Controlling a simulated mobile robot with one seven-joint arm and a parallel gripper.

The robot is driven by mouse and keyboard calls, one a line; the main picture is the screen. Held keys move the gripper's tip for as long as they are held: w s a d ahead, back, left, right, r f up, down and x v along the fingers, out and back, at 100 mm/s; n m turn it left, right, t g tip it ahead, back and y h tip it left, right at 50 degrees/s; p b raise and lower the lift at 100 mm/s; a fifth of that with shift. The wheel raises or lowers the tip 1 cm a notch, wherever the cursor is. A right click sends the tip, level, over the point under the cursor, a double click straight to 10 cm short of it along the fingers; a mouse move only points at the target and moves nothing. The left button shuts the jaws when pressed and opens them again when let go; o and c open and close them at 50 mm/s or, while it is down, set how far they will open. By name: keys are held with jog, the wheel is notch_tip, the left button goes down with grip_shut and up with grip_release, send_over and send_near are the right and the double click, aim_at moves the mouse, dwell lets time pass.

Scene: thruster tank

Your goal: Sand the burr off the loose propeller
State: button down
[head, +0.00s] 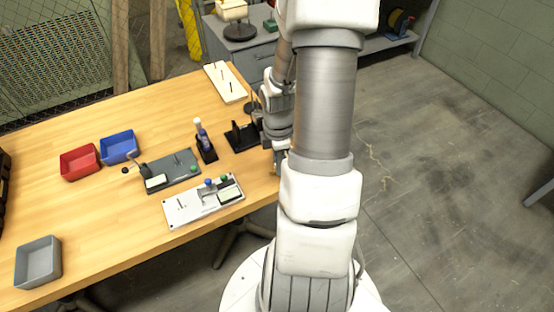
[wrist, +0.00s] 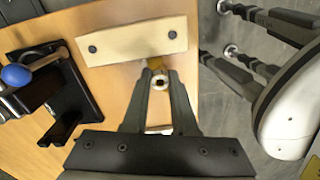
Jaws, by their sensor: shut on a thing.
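My gripper (wrist: 161,78) shows in the wrist view with its fingers shut on a small part (wrist: 158,82), yellowish with a grey ring and dark hole. I cannot tell whether this is the propeller. In the head view my arm hides the fingertips, near the table's right edge. No burr is discernible.
Red (head: 80,162), blue (head: 119,147) and grey (head: 38,262) trays are at left. The front middle is clear.

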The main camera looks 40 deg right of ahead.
jog(key=shift+w, duration=0.1)
jog(key=shift+w+d, duration=0.15)
jog(key=shift+w, duration=0.45)
jog(key=shift+w, duration=0.2)
jog(key=shift+w+d+p, duration=0.2)
jog(key=shift+w+p, duration=0.15)
jog(key=shift+w, duration=0.1)
jog(key=shift+w, duration=0.15)
jog(key=shift+w+d, duration=0.1)
jog(key=shift+w, duration=0.35)
jog(key=shift+s, duration=0.15)
jog(key=shift+s+p, duration=0.35)
jog(key=shift+s, duration=0.15)
jog(key=shift+s, duration=0.15)
